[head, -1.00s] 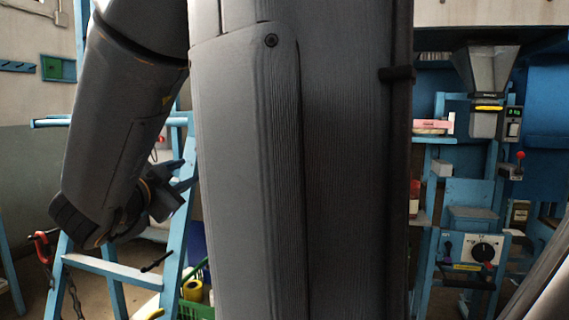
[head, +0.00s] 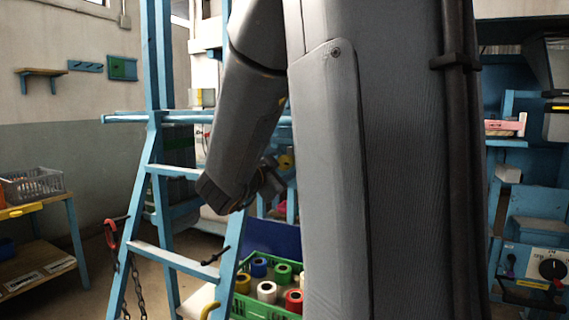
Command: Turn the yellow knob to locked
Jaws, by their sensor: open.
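I cannot make out a yellow knob. At the right edge a white-faced panel (head: 520,258) carries a black round dial (head: 551,269), with a yellow label strip (head: 532,283) below it. The panel is cut off by the picture edge. My gripper (head: 271,182) is at the end of my arm, small and dark in front of the blue shelving, far left of the panel. Its fingers are hard to make out, and I see nothing held. My own column hides the middle of the view.
A blue ladder (head: 185,262) stands at left, with a red hook and chain (head: 112,235) on it. A green crate (head: 252,300) holds several coloured rolls. A wooden bench (head: 40,222) with a grey basket (head: 32,187) is at far left. Some floor shows between bench and ladder.

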